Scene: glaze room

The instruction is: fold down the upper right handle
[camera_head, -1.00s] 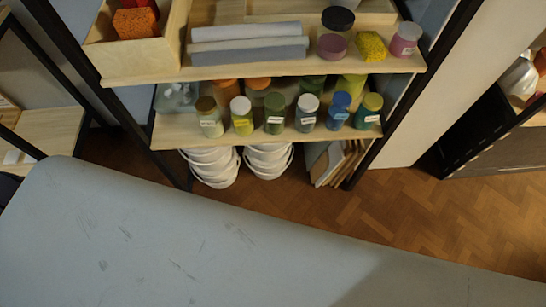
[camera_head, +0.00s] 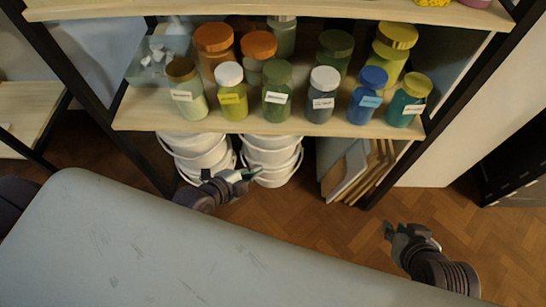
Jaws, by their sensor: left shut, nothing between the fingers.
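Two stacks of white buckets stand on the floor under the shelf, a left stack (camera_head: 195,150) and a right stack (camera_head: 272,152). Pale curved bands, rims or handles, cross their fronts; I cannot clearly tell the upper right handle from the rims. The shelf hides the bucket tops. My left gripper (camera_head: 254,173) is shut and empty, its tips in front of the lower right stack in the picture; I cannot tell whether it touches. My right gripper (camera_head: 388,229) is over the floor to the right, apart from the buckets; its jaw opening is unclear.
A wooden shelf (camera_head: 150,118) with several labelled jars is above the buckets. Boards (camera_head: 352,172) lean right of them, beside a dark shelf post. My large grey body surface fills the foreground. Wooden floor (camera_head: 470,245) is clear at right.

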